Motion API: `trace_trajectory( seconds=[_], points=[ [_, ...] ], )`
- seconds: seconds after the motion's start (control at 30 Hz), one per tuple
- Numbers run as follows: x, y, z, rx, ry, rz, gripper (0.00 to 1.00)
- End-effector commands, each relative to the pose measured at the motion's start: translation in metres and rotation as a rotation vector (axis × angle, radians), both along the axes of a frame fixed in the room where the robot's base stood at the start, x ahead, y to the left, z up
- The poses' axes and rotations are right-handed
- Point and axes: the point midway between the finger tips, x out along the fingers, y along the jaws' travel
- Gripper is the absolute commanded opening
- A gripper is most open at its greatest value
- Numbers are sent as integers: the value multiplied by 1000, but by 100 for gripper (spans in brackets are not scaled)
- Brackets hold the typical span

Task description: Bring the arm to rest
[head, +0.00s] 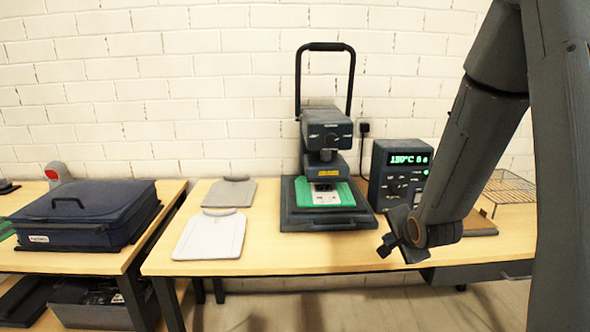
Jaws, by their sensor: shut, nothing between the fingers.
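My arm hangs on the right side of the head view, its dark links coming down from the top right. My gripper (386,247) is at the lower end, over the front right part of the table, apart from the heat press. Its fingers are small and dark here and hold nothing. The far side of the gripper is hidden by the wrist.
A heat press (326,150) with a raised handle stands mid-table (270,262), a green piece on its lower plate. A blue case (75,215) sits on the left table.

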Motion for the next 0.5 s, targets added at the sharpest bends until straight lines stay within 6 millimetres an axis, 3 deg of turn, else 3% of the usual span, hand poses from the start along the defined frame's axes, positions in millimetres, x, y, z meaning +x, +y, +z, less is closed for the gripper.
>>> trace_trajectory(
  seconds=[0.2,0.5],
  points=[
    [-78,31,-7,-313,305,339,0],
    [-201,74,-3,-517,636,929,0]
  ],
)
